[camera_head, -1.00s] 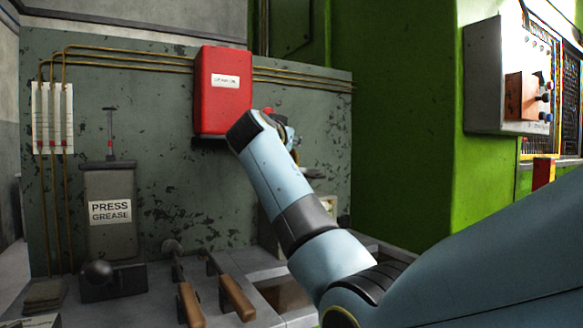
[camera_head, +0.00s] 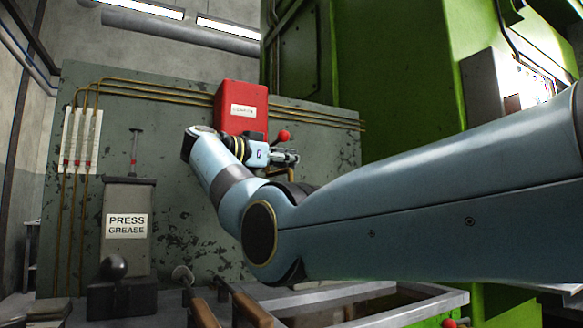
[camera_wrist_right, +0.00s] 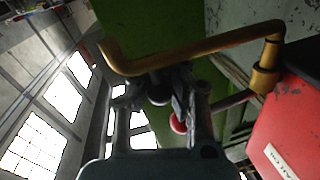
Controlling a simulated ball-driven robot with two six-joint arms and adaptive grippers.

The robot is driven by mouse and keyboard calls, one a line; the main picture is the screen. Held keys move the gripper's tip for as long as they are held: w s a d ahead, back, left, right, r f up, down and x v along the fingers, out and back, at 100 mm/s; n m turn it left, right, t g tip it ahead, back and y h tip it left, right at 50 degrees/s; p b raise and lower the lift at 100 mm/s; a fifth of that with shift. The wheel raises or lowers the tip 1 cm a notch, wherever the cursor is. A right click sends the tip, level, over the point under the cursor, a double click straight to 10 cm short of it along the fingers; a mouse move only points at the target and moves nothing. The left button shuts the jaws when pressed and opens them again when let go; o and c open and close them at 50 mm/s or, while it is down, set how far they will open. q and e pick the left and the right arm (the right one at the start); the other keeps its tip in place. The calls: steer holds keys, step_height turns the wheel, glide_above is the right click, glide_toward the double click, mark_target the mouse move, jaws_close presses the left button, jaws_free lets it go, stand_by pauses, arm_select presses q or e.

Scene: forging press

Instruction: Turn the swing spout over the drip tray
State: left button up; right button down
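The swing spout is a bent brass pipe (camera_wrist_right: 190,57) beside the red box (camera_wrist_right: 292,125) in the right wrist view. In the head view a short brass piece (camera_head: 275,172) shows under the red box (camera_head: 241,97). My right gripper (camera_head: 290,157) is just below and right of that box, pointing right. In the right wrist view its fingers (camera_wrist_right: 165,85) look apart, with a gap between them, and their tips are close to the spout. I cannot tell whether they touch it. My left gripper is out of view.
A red ball knob (camera_head: 283,136) stands close above my right gripper. A grease canister (camera_head: 127,225) and wooden-handled tools (camera_head: 250,310) are at the lower left. The green press (camera_head: 395,75) rises on the right. A metal-edged frame (camera_head: 425,302) lies below my arm.

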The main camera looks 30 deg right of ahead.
steer(key=shift+a+f, duration=0.4)
steer(key=shift+f, duration=0.15)
steer(key=c, duration=1.8)
jaws_free()
steer(key=shift+a, duration=0.15)
steer(key=o, duration=0.4)
steer(key=shift+a+r, duration=0.3)
steer(key=shift+a, duration=0.2)
steer(key=shift+o, duration=1.3)
steer(key=shift+d, duration=0.1)
steer(key=shift+d+r, duration=0.1)
steer(key=shift+d, duration=0.1)
steer(key=s+a, duration=0.1)
steer(key=a, duration=1.1)
steer(key=shift+s, duration=0.15)
